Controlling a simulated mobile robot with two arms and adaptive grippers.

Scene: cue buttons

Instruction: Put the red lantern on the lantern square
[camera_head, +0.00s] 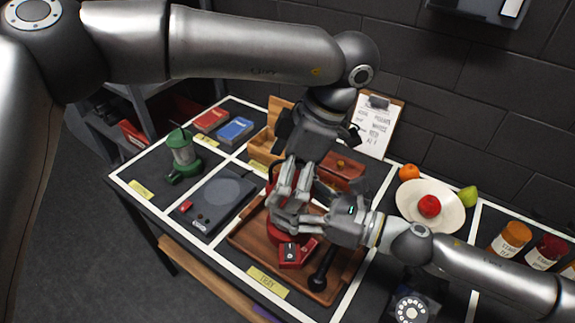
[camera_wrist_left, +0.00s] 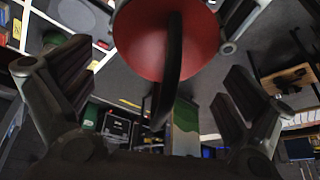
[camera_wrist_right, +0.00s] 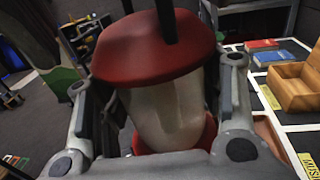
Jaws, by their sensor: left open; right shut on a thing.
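The red lantern (camera_wrist_right: 150,48) has a red cap, a pale glass body and a dark handle. In the right wrist view it stands between the fingers of my right gripper (camera_wrist_right: 165,110), which is shut on its body. In the head view both grippers largely hide the lantern (camera_head: 274,222) over the wooden tray; I cannot tell if it touches the tray. My left gripper (camera_head: 292,180) is open above the lantern; the left wrist view shows the red cap (camera_wrist_left: 140,50) and dark handle between its spread fingers. My right gripper (camera_head: 300,212) reaches in from the right. The lantern square's label is unreadable.
A green lantern (camera_head: 183,157) stands at the left. A grey device (camera_head: 220,203) with a red button lies beside the wooden tray (camera_head: 341,283). The tray also holds a red block (camera_head: 290,256) and a black-handled object (camera_head: 320,272). A fruit plate (camera_head: 450,210) and jars (camera_head: 512,238) are right.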

